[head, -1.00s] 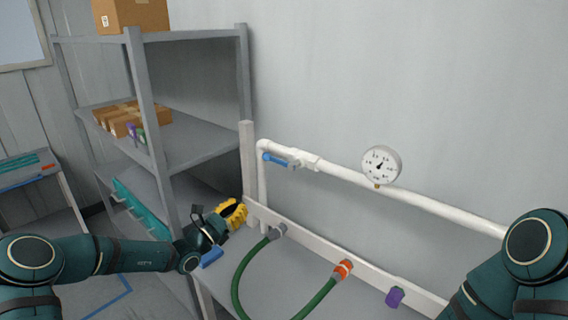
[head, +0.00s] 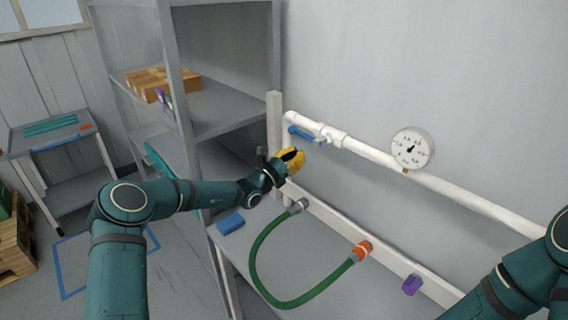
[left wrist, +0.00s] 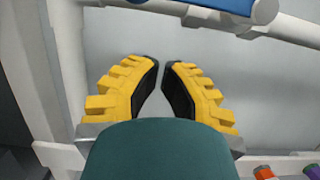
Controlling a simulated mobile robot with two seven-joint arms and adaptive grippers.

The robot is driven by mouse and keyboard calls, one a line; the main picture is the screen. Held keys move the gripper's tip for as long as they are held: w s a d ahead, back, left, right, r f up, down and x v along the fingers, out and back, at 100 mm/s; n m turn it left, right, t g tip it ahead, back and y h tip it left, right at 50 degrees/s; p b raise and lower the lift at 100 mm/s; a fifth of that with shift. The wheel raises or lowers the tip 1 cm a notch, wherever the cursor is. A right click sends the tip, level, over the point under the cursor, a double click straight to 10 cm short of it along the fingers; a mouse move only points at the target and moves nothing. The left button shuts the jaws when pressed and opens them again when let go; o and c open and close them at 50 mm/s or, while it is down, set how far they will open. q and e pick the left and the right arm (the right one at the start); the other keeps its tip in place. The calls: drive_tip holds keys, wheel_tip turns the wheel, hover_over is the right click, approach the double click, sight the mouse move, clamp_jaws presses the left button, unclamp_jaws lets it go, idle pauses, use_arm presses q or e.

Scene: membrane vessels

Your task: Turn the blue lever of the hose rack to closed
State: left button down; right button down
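The blue lever (head: 305,134) sits on the white pipe (head: 375,157) of the hose rack, near its upper left corner. It lies roughly along the pipe. In the left wrist view a blue part of it (left wrist: 232,6) shows at the top edge, cut off by the frame. My left gripper (head: 297,156), with yellow and black fingers, is just below the lever and apart from it. In the left wrist view its fingertips (left wrist: 164,64) have a narrow gap with nothing between them. My right gripper is out of view; only my right arm shows.
A round gauge (head: 412,147) stands on the pipe to the right. A green hose (head: 257,258) loops over the bench between a grey fitting and an orange one (head: 361,251). A purple cap (head: 411,285) is farther right. A blue block (head: 230,223) lies on the bench. Grey shelves (head: 225,103) stand behind left.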

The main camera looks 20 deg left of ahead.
sight(304, 136)
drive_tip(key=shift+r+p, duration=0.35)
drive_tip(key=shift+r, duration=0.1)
use_arm(q)
wheel_tip(304, 136, up, 4)
drive_tip(key=shift+s+a+f, duration=0.1)
drive_tip(key=shift+f, duration=0.05)
drive_tip(key=shift+a+m, duration=0.1)
drive_tip(key=shift+m, duration=0.2)
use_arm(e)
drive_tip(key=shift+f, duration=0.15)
